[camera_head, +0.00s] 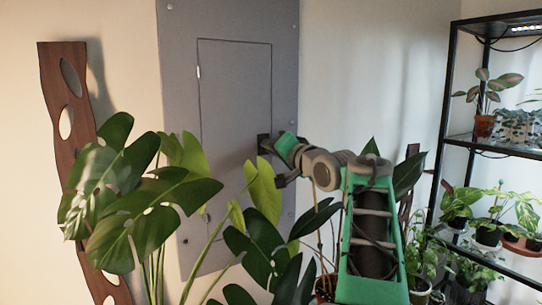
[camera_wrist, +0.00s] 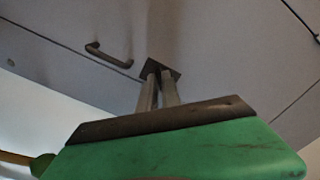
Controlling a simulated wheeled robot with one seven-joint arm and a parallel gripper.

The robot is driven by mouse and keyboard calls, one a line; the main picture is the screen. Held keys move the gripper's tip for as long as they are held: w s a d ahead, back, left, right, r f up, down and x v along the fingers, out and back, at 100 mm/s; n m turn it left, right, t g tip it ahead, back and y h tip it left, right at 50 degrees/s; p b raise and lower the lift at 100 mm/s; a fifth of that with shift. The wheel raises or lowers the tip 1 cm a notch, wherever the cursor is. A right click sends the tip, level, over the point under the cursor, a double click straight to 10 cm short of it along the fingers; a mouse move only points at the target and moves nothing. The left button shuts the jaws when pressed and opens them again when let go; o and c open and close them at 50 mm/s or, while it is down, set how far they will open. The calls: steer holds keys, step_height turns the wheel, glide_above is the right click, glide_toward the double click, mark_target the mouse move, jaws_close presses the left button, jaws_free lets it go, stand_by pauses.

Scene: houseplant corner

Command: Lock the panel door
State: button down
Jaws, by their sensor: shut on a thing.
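The grey panel (camera_head: 230,25) is on the wall in the head view, with a narrow door (camera_head: 235,90) set into it. The door looks flush with the panel. A small dark lock plate (camera_head: 263,144) is at the door's right edge. My gripper (camera_head: 277,146) reaches it from the right. In the wrist view, my gripper's two fingers (camera_wrist: 159,90) are close together at the dark square lock plate (camera_wrist: 163,66). They are shut on the lock's small part, which they mostly hide. A dark bar handle (camera_wrist: 108,55) sits beside the plate, apart from the fingers.
A large leafy plant (camera_head: 150,205) stands in front of the panel's lower part, with leaves close below my arm. A wooden board with holes (camera_head: 70,160) is at the left. A black shelf (camera_head: 447,130) with potted plants stands at the right.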

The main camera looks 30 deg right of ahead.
steer(key=shift+n+b, duration=2.55)
steer(key=shift+n, duration=2.35)
steer(key=c, duration=1.5)
jaws_free()
steer(key=shift+c, duration=0.2)
steer(key=s+b, duration=0.1)
steer(key=s, duration=0.6)
steer(key=shift+s+a, duration=0.25)
steer(key=shift+s, duration=0.15)
